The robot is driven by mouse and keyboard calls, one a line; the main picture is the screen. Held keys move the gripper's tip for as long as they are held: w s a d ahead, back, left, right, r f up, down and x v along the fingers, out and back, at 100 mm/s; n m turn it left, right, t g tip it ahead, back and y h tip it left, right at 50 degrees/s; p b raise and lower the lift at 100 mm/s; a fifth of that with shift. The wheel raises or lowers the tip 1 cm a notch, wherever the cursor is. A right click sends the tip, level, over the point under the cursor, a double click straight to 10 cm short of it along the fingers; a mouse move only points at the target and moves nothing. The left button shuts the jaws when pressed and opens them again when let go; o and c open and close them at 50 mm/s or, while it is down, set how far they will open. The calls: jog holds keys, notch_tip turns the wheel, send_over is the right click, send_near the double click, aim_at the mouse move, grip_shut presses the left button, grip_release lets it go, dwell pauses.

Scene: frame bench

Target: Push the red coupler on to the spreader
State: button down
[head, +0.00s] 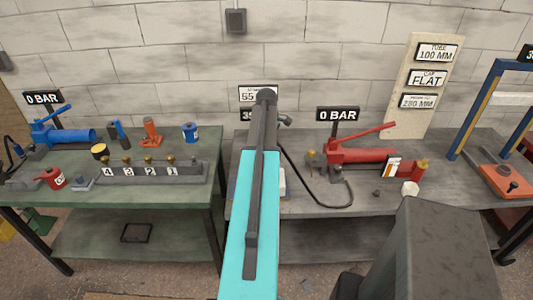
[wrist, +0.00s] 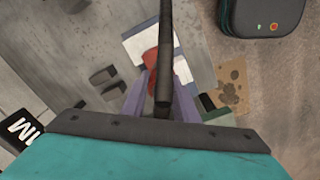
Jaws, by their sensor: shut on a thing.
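In the wrist view my gripper (wrist: 160,84) has its two purple-grey fingers closed on a small red piece, which I take to be the red coupler (wrist: 151,58). A dark bar crosses in front of it and hides part of it and of the fingertips. A white and blue-grey object (wrist: 138,44) lies just beyond and around the red piece. Two dark grey blocks (wrist: 104,82) lie to the left on the grey bench; I cannot tell whether they belong to the spreader. In the head view my teal arm hides the gripper and coupler.
The right bench (head: 300,205) carries a red hand pump (head: 360,155) under a "0 BAR" sign, with a black hose (head: 345,203) running behind my arm. A blue frame press (head: 480,115) stands at far right. The left green bench (head: 190,197) holds a blue pump (head: 70,135) and numbered valves.

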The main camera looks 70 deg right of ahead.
jog(key=shift+f+b, duration=0.4)
jog(key=shift+f, duration=0.65)
jog(key=c, duration=1.3)
grip_release()
jog(key=shift+c, duration=0.2)
jog(key=shift+r, duration=0.15)
jog(key=shift+r+b, duration=1.75)
jog(key=shift+r, duration=5.05)
